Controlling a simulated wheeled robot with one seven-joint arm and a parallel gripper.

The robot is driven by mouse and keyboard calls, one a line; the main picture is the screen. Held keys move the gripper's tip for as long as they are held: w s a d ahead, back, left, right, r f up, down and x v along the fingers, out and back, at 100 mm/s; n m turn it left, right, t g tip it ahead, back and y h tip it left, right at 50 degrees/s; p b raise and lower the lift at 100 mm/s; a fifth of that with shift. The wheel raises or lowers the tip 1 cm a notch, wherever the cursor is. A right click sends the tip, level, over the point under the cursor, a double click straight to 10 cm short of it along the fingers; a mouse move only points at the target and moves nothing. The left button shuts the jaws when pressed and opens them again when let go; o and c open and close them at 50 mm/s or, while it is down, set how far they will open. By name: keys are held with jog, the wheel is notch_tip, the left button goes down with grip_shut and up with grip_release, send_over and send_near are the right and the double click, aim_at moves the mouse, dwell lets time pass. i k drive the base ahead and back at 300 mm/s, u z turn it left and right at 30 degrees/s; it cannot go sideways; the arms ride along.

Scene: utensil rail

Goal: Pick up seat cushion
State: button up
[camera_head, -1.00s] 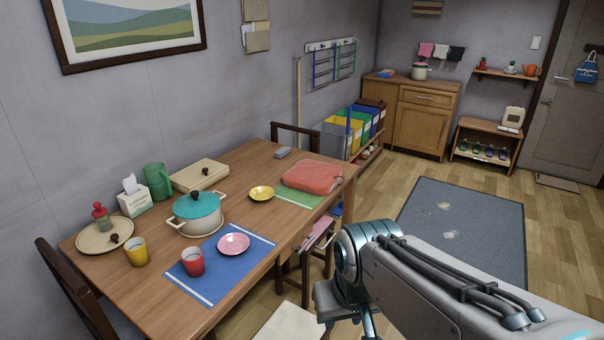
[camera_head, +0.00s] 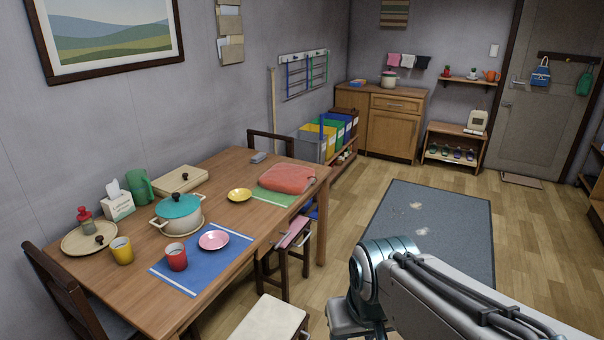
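A red, soft-looking square pad, which looks like the seat cushion (camera_head: 287,178), lies flat on the wooden table (camera_head: 232,176). It is near the table's far right end, partly over a green placemat (camera_head: 273,197). Nothing rests on it. My arm (camera_head: 440,300) reaches in from the lower right and bends down at a joint. My gripper's fingers do not show; the lower arm runs out of the bottom of the picture. The visible arm is apart from the cushion, to its lower right.
The table also holds a teal-lidded pot (camera_head: 180,213), a yellow bowl (camera_head: 239,195), a pink bowl (camera_head: 213,240) and cups. A pale-topped stool (camera_head: 270,320) stands at the front, and a dark stool (camera_head: 290,240) is by the table's right side. Floor around the grey rug (camera_head: 430,225) is open.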

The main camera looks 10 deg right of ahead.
aim_at(282, 177)
jog(key=z, duration=0.75)
jog(key=i, duration=2.65)
jog(key=u, duration=0.8)
